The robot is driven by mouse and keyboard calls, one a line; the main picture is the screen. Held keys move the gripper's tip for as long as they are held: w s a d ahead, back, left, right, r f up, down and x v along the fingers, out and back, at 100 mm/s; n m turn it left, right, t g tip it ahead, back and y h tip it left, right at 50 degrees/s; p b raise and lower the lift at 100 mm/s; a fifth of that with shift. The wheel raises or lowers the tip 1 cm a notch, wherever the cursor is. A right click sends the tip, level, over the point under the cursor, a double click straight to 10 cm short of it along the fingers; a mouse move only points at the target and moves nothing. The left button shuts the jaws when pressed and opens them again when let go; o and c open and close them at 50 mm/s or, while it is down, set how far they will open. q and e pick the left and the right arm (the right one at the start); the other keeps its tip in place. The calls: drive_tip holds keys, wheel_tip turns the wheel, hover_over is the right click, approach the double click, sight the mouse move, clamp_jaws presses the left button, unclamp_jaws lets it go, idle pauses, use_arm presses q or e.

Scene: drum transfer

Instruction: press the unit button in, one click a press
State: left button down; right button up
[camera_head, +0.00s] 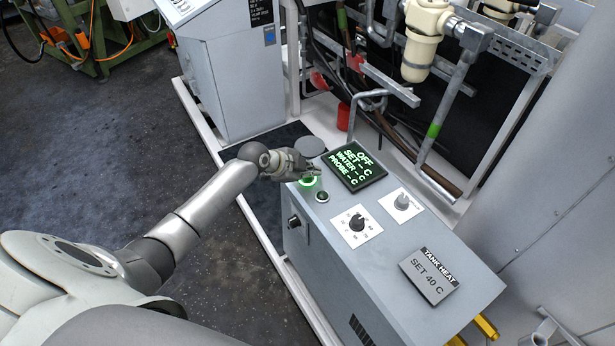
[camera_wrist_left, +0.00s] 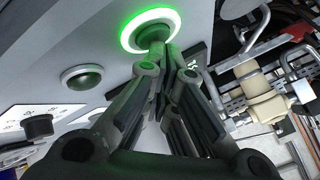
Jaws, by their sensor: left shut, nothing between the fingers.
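The unit button has a glowing green ring (camera_head: 308,182) and sits at the far left corner of the grey control unit's top (camera_head: 360,262). In the left wrist view the lit ring (camera_wrist_left: 127,38) surrounds a green centre at the top. My left gripper (camera_head: 312,172) is shut and empty, its fingertips right by the button and partly covering it. In the left wrist view the closed fingertips (camera_wrist_left: 165,58) overlap the button's lower edge; I cannot tell whether they touch it. The display (camera_head: 356,166) reads OFF, with dashes for set, water and probe. My right gripper is not in view.
A smaller unlit green button (camera_head: 322,197) sits close to the lit one. Two knobs, one black (camera_head: 357,222) and one grey (camera_head: 402,201), are farther right. A plate (camera_head: 430,276) reads TANK HEAT SET 40 C. Pipes and a cream filter housing (camera_head: 425,40) stand behind.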

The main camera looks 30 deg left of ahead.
sight(309, 179)
use_arm(q)
drive_tip(key=shift+f, duration=0.1)
idle(0.3)
drive_tip(key=shift+r, duration=0.35)
drive_tip(key=shift+r+p, duration=0.1)
drive_tip(key=shift+p, duration=0.2)
wheel_tip(309, 179, up, 6)
drive_tip(key=p, duration=0.4)
idle(0.6)
